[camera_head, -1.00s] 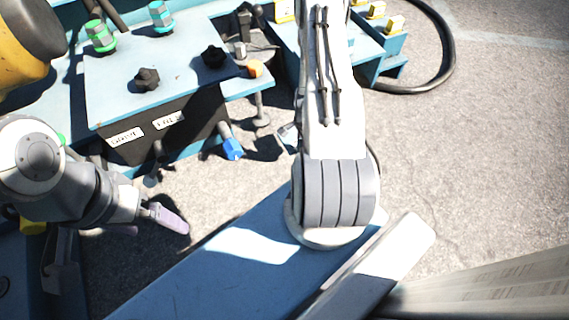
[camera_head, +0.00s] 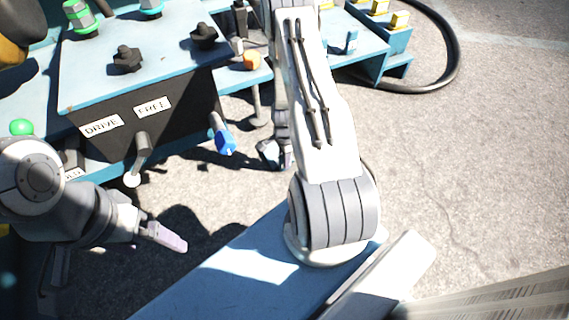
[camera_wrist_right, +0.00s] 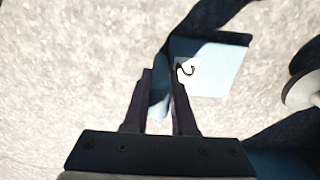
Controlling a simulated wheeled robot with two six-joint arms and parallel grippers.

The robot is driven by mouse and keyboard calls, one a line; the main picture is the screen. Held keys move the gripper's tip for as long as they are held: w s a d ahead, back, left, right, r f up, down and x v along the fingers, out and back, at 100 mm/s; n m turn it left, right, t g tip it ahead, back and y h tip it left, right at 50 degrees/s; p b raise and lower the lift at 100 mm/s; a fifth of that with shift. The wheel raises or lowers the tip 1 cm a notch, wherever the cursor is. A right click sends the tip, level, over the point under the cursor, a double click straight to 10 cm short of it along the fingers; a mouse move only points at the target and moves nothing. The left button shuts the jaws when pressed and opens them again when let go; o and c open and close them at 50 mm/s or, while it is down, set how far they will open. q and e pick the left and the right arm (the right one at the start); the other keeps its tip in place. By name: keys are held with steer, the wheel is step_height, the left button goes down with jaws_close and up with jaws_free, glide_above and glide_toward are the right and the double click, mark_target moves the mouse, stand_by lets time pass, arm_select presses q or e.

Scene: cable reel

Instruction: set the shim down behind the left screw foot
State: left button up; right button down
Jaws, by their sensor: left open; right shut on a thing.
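In the wrist view my right gripper (camera_wrist_right: 165,98) is shut on the shim, gripping a blue-grey upright part of it. The shim seems to be the pale blue plate (camera_wrist_right: 222,68) with a white patch and dark hook mark beyond the fingertips. It is over the ground; I cannot tell whether it touches. A round grey foot pad (camera_wrist_right: 304,90) is at the right edge, apart from the shim. In the head view a screw foot (camera_head: 258,108) hangs below the blue frame, left of my right gripper (camera_head: 275,153), which is partly hidden by my arm. My left gripper (camera_head: 165,237) is open and empty.
The blue machine has a dark front panel labelled DRIVE and FREE (camera_head: 152,106), a white-tipped lever (camera_head: 138,160) and a blue-ended handle (camera_head: 224,140). A black cable (camera_head: 452,60) curves at upper right. Open paving (camera_head: 480,170) lies at right.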

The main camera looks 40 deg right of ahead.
steer(key=shift+f, duration=0.1)
steer(key=shift+f, duration=0.15)
steer(key=c, duration=0.7)
jaws_free()
step_height(320, 180, up, 12)
steer(key=p, duration=1.2)
steer(key=shift+r, duration=0.25)
